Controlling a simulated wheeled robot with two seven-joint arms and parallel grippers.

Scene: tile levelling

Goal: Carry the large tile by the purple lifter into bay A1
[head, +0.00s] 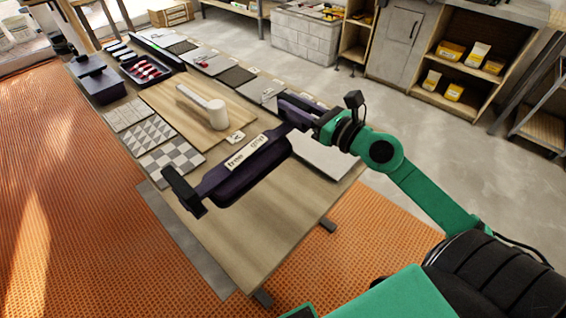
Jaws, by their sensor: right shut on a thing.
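The purple lifter (240,178) is a long dark bar with a pale label reading something like "free" and "grip". It spans the near part of the bench, with a dark block at its lower left end. My right gripper (292,113) is shut on the lifter near its upper right end. A large wood-look surface (255,235) lies beneath the lifter. I cannot tell whether it is the large tile or whether the lifter touches it. Bay A1 cannot be picked out; the labels are too small to read. My left gripper is not in view.
A white mallet (215,110) lies on a wood-look board (168,102) mid-bench. Patterned tiles (150,133) line the left edge. A dark tray (143,70) with red-and-white items stands farther back. A pale grey slab (322,157) lies right of the lifter.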

